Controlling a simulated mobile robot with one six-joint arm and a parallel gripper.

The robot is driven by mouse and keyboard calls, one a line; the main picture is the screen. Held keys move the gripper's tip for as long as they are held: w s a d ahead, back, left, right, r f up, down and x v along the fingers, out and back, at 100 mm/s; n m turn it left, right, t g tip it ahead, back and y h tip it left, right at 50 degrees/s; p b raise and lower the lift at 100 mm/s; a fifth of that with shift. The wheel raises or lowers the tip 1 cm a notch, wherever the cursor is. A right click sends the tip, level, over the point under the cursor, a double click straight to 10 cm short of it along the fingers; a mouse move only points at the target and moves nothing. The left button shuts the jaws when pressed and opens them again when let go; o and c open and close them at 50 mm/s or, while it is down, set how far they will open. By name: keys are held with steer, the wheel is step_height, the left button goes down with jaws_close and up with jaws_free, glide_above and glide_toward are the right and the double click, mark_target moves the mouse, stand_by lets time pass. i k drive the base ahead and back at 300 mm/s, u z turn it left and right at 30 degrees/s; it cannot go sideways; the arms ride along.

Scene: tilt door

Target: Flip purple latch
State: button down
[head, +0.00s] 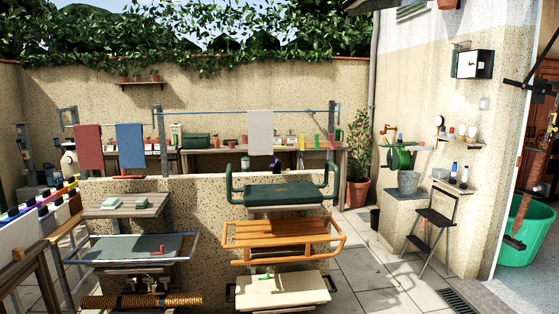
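I cannot make out a purple latch for certain. A multicoloured rail (48,196) runs along the top of a white panel at the left edge. It has dark blocks and small coloured sections, some bluish or purplish, too small to tell apart. A red handle-like piece (157,252) lies on a grey-green panel (112,249) in a metal frame. A small green piece (265,276) sits on a cream panel (285,291). My gripper is not in view.
A low stone wall (205,220) carries several fold-out shelves, including a dark green tray (280,193) and an orange wooden one (280,232). A black stool (435,222) and a green tub (525,225) stand at right. Paved floor (375,265) is clear between wall and stool.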

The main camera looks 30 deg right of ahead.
mark_target(274, 161)
steer(key=u, duration=0.05)
steer(key=i, duration=1)
